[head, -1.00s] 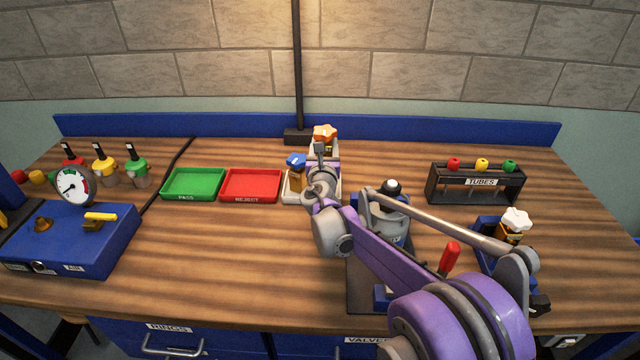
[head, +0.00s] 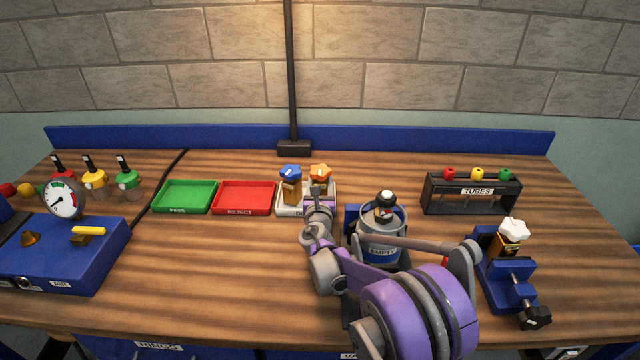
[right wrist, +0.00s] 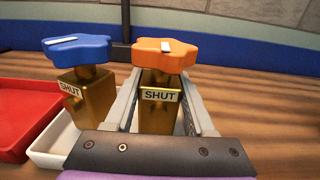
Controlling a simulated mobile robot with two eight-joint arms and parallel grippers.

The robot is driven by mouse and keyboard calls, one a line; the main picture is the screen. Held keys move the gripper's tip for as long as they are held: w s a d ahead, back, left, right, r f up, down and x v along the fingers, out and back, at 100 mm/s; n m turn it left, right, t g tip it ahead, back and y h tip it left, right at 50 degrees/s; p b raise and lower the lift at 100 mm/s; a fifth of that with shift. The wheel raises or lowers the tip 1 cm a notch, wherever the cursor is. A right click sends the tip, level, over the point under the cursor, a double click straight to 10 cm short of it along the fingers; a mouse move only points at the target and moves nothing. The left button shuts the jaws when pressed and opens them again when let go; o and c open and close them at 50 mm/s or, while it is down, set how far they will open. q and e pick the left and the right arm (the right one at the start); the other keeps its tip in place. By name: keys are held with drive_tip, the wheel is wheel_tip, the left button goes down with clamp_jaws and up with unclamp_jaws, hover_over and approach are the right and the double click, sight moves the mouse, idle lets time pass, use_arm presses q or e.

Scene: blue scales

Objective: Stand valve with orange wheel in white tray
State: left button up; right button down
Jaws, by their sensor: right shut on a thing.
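The valve with the orange wheel (head: 320,173) is upright at the white tray (head: 291,212). In the right wrist view its orange wheel (right wrist: 164,54) sits on a brass body marked SHUT. My right gripper (right wrist: 160,105) is shut on that brass body, one finger on each side. The valve with the blue wheel (right wrist: 82,70) stands in the white tray, just left of the held valve; it also shows in the head view (head: 290,180). The held valve's base is hidden by my gripper, so I cannot tell whether it touches the tray floor. My left gripper is not in view.
The red REJECT tray (head: 243,198) and green PASS tray (head: 184,196) lie left of the white tray. A white-wheeled valve (head: 513,231) sits in a blue vise at right.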

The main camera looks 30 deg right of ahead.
drive_tip(key=shift+f, duration=0.15)
drive_tip(key=shift+c, duration=1.2)
unclamp_jaws()
drive_tip(key=shift+r, duration=0.2)
drive_tip(key=v, duration=1.2)
drive_tip(key=shift+a+f, duration=0.1)
